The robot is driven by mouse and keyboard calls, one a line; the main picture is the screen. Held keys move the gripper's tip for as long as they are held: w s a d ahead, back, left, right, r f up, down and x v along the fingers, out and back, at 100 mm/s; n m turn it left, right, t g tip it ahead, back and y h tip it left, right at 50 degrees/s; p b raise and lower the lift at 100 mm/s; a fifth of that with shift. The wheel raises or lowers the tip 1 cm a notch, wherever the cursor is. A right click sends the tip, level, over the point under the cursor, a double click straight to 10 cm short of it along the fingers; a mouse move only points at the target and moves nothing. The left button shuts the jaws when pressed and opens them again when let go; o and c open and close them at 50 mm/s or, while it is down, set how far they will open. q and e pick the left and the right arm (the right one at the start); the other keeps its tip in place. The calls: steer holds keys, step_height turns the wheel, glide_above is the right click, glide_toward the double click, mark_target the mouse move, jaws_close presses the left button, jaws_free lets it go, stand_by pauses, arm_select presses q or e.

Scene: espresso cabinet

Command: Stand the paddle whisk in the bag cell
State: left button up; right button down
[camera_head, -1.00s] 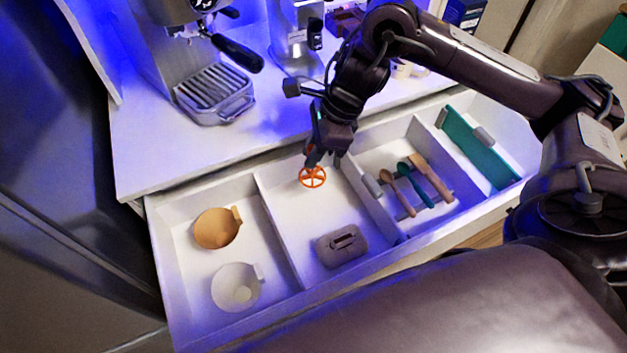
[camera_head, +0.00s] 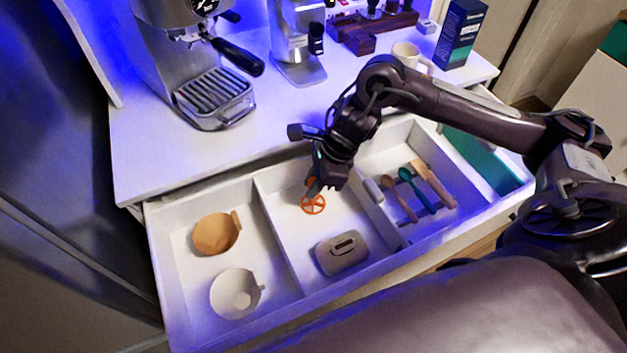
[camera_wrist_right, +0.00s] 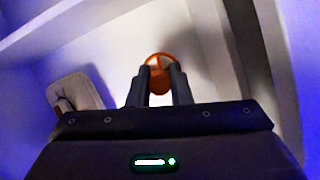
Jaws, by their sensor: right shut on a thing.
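My right gripper (camera_head: 318,188) is shut on the orange paddle whisk (camera_head: 313,205). The whisk's round spoked head points down, below the fingertips, inside the middle cell of the open drawer (camera_head: 284,245). I cannot tell whether its head touches the floor. In the right wrist view the orange whisk (camera_wrist_right: 159,72) shows between the two fingers (camera_wrist_right: 158,88). A grey-beige bag-like block with a dark slot (camera_head: 342,253) lies at the front of the same cell, apart from the whisk. My left gripper is not in view.
The left cell holds a tan round piece (camera_head: 216,233) and a white one (camera_head: 236,293). Right of the middle cell are spoons (camera_head: 417,191), then a teal item (camera_head: 484,160). White dividers separate the cells. The espresso machine (camera_head: 213,98) stands on the counter behind.

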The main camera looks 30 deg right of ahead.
steer(key=shift+f, duration=0.25)
steer(key=c, duration=1.3)
jaws_free()
steer(key=shift+r, duration=0.1)
steer(key=p+v, duration=0.1)
steer(key=v, duration=1.1)
steer(key=shift+r, duration=0.15)
